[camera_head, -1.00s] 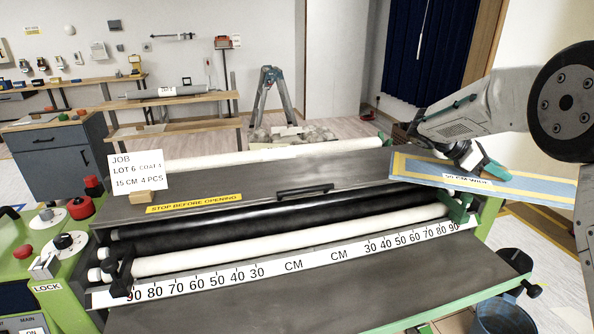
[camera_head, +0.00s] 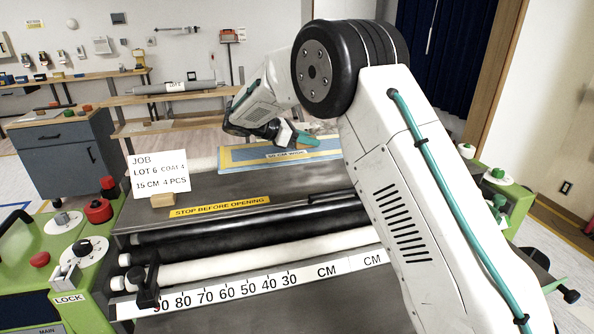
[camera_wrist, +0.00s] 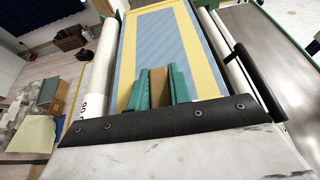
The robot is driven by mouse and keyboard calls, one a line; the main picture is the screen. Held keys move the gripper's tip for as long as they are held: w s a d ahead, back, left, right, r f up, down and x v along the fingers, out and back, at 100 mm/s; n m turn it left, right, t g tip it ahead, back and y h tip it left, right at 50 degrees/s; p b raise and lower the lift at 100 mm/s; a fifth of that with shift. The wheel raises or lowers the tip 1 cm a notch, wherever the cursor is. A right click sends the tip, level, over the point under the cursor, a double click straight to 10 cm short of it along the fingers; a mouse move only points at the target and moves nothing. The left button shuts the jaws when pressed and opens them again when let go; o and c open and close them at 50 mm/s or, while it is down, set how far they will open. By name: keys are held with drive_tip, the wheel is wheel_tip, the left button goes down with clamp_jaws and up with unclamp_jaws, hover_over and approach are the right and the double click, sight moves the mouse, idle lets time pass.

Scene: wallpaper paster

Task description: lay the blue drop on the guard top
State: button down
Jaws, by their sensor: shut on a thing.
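The blue drop (camera_head: 240,154) is a flat blue sheet with yellow bands. It is over the far part of the grey guard top (camera_head: 245,192), roughly level. Whether it touches the guard top I cannot tell. My gripper (camera_head: 303,141) is shut on the drop at a brown block (camera_wrist: 158,88), which sits between the green fingers in the wrist view. The drop (camera_wrist: 155,40) stretches away beyond the fingers there. My arm hides the right part of the guard top in the head view.
A job card (camera_head: 158,172) on a wooden block stands on the guard's left. Its yellow warning label (camera_head: 220,207) is at the front edge. A white roller (camera_wrist: 102,65) and a dark handle bar (camera_wrist: 257,80) flank the drop in the wrist view. White and black rollers lie in front.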

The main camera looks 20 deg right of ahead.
hover_over(306, 177)
wheel_tip(306, 177, down, 5)
drive_tip(key=shift+w+a+f, duration=0.1)
drive_tip(key=shift+f, duration=1.8)
drive_tip(key=shift+f, duration=0.1)
drive_tip(key=c, duration=1.3)
unclamp_jaws()
